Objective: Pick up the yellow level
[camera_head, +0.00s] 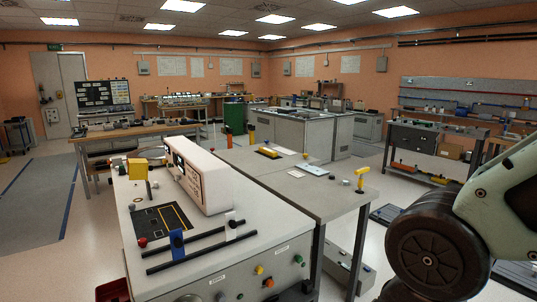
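A small yellow bar with dark parts (267,152), which looks like the level, lies flat on the far part of the grey worktop (338,198). It is too small to read its details. My gripper is not in view. Only a pale green and black part of my own arm shows at the right edge, well apart from the yellow bar.
A white control unit (205,182) stands on the nearer grey cabinet beside a yellow block (138,169). A yellow T-shaped piece (361,179) stands upright at the worktop's right edge. A wooden bench (135,132) is at left.

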